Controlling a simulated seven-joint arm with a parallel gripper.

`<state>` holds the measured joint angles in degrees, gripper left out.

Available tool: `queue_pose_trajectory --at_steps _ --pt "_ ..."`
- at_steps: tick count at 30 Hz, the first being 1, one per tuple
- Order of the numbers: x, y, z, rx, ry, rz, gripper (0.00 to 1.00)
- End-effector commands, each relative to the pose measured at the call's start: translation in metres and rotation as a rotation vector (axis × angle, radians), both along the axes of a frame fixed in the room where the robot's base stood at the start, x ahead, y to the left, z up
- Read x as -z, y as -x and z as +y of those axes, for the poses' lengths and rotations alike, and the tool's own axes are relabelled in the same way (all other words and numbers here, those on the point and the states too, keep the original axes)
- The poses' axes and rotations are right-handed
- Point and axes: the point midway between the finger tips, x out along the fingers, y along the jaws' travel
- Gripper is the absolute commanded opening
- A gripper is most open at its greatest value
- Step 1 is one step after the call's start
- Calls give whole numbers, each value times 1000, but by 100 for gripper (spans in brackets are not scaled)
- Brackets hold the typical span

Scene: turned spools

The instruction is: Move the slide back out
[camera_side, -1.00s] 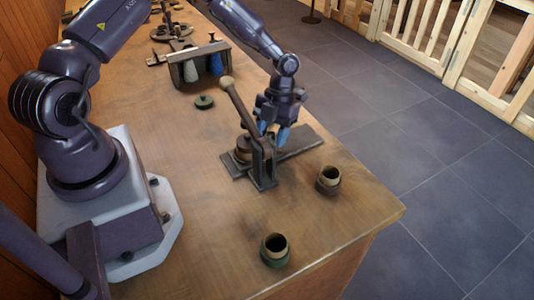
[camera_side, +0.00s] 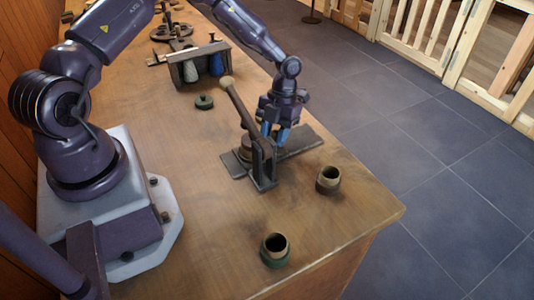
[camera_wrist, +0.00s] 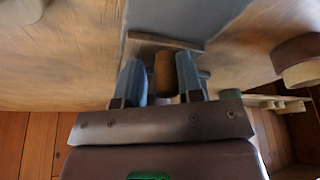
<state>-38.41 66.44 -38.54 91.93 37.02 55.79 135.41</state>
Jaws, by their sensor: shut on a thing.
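The slide (camera_side: 306,137) is a dark flat strip running under a press with a long lever (camera_side: 235,101) that has a pale knob at its upper end. A brown round piece (camera_side: 244,143) sits on the base behind the press frame. My gripper (camera_side: 275,138) is low over the strip, just behind the press, with its blue fingers pointing down. In the wrist view, the fingers (camera_wrist: 161,82) are shut on a brown upright knob (camera_wrist: 163,70), which looks like the slide's handle. The press frame partly hides the fingertips in the side view.
A rack (camera_side: 200,66) with spools stands farther back. The table's right edge is near the strip.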

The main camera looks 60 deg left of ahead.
Motion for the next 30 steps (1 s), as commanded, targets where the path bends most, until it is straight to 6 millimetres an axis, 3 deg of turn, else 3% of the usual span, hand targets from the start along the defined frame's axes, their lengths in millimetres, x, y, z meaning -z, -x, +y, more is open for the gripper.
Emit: queue_pose_trajectory --at_steps 1,30 --pt "5 1 -9 9 18 10 21" --pt "6 -47 -10 11 19 11 13"
